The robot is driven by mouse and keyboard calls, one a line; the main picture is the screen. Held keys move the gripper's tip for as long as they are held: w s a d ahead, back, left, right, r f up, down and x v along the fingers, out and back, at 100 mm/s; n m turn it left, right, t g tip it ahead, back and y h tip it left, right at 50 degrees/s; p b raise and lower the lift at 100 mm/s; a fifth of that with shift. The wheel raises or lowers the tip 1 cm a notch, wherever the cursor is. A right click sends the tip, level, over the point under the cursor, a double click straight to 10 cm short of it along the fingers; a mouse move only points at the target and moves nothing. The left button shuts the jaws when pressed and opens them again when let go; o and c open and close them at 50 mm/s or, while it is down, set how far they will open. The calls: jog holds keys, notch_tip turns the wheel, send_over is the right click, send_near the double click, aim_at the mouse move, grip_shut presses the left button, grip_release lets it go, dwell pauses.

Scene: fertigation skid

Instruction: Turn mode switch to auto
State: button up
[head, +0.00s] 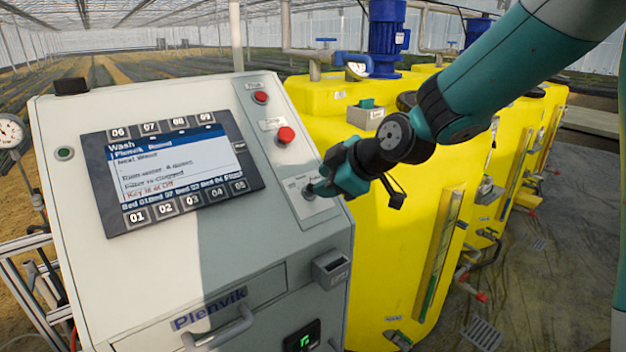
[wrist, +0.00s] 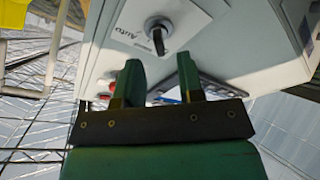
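The mode switch (wrist: 158,36) is a black knob in a silver ring on a pale label plate. A label reading "Auto" lies to its left in the wrist view. The knob's bar runs roughly up and down in that view. My gripper (wrist: 160,78) is open, with its two green fingers apart and nothing between them. The knob appears just beyond the fingertips, between their lines; contact does not show. In the head view my gripper (head: 322,187) is at the lower part of the panel's right strip, partly hiding the switch (head: 308,194).
The panel's screen (head: 175,165) has a red line that seems to read "Key is at Off". Two red buttons, one higher (head: 261,97) and one lower (head: 286,135), sit above the switch. Yellow tanks (head: 400,230) stand close on the right. A small grey box (head: 331,267) projects below the switch.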

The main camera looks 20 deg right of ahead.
jog(key=shift+p+x, duration=0.55)
jog(key=shift+x, duration=1.75)
grip_shut()
